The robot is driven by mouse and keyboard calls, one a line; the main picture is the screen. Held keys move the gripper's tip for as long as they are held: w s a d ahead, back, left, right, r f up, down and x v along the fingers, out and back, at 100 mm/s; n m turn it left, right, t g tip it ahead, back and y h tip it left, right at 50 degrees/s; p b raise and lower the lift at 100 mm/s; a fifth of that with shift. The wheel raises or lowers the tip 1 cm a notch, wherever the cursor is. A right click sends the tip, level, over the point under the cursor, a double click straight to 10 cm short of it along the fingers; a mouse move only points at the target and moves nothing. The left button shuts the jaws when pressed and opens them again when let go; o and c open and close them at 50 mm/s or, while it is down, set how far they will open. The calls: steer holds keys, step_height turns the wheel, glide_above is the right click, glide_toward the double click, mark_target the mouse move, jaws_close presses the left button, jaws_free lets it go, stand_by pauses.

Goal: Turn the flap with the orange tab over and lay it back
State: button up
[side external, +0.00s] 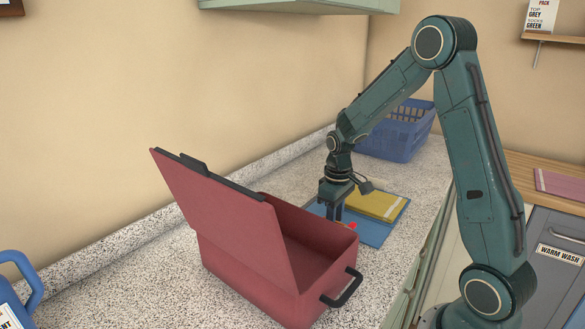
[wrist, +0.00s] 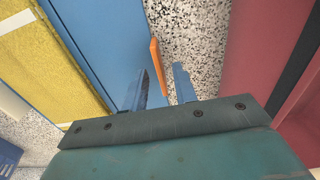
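A blue folding board (side external: 378,234) lies on the counter behind the red tote, and its near part is hidden by the tote. In the wrist view its blue flap (wrist: 105,35) lies flat, with an orange tab (wrist: 157,62) on its edge facing the tote. A folded yellow cloth (side external: 375,204) lies on the board beside the flap; it also shows in the wrist view (wrist: 45,70). My gripper (wrist: 160,88) points down at the tab edge, fingers apart, with the tab appearing between them. In the side view, my gripper (side external: 338,212) is just behind the tote, its fingertips partly hidden.
The red tote (side external: 245,255) stands close to my gripper, with its lid (side external: 215,195) raised on the left. A blue basket (side external: 400,132) stands at the back. A blue jug (side external: 20,290) is at the left front. Speckled counter is clear between tote and wall.

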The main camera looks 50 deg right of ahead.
steer(key=shift+f, duration=0.6)
steer(key=shift+c, duration=0.5)
jaws_close()
